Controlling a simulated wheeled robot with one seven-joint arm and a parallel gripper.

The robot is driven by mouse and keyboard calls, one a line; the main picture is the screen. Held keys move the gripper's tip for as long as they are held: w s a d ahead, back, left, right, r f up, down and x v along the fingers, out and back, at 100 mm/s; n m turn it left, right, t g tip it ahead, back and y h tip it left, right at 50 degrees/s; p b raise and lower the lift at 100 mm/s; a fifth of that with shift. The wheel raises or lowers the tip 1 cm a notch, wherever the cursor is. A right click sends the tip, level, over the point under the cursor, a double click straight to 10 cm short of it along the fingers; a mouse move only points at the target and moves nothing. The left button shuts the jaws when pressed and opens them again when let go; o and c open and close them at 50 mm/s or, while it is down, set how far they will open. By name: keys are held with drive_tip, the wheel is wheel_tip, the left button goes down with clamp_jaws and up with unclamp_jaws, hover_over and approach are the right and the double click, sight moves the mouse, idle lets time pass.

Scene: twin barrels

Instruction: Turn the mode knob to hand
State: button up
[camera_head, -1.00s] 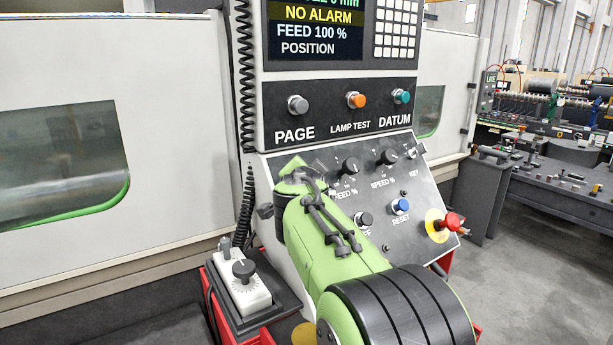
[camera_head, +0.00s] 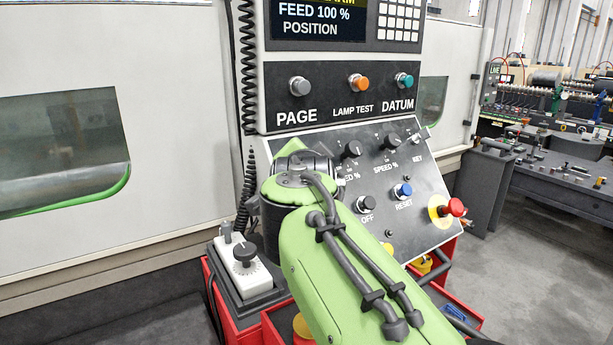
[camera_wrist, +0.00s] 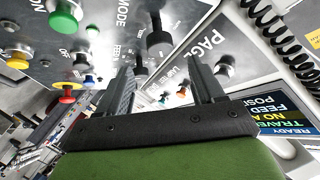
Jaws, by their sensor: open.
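In the wrist view a black knob (camera_wrist: 158,40) stands out from the panel beside the word MODE. Its pointer and its position marks cannot be read. My gripper (camera_wrist: 166,66) is open and empty, with its two fingers pointing at the panel. The knob appears between and a little beyond the fingertips; I see no contact. In the head view my green arm covers the left part of the sloping control panel (camera_head: 430,190), so the mode knob and my fingers are hidden there.
The FEED knob (camera_head: 351,150), SPEED knob (camera_head: 391,141), OFF button (camera_head: 365,204), blue RESET button (camera_head: 403,190) and red emergency stop (camera_head: 453,207) are right of my arm. A green button (camera_wrist: 65,18) is near the mode knob. A white handheld box (camera_head: 245,272) stands lower left.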

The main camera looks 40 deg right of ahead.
drive_tip(key=v, duration=0.6)
drive_tip(key=shift+b, duration=0.35)
drive_tip(key=s+a+f+n+g+y, duration=0.2)
drive_tip(key=s+a+f+n, duration=0.3)
drive_tip(key=f, duration=0.4)
drive_tip(key=s+a+f+n+g+y+b, duration=0.1)
drive_tip(key=s+a+f+n+g+y, duration=0.1)
drive_tip(key=s+a+f+n+y, duration=0.2)
drive_tip(key=s+a+f+n+g+y+b, duration=0.1)
drive_tip(key=s+a+f+n, duration=0.5)
drive_tip(key=f, duration=0.9)
drive_tip(key=s+n+g+y, duration=0.1)
drive_tip(key=s+y, duration=0.1)
drive_tip(key=s, duration=0.1)
drive_tip(key=shift+s+g, duration=0.3)
drive_tip(key=shift+s, duration=0.1)
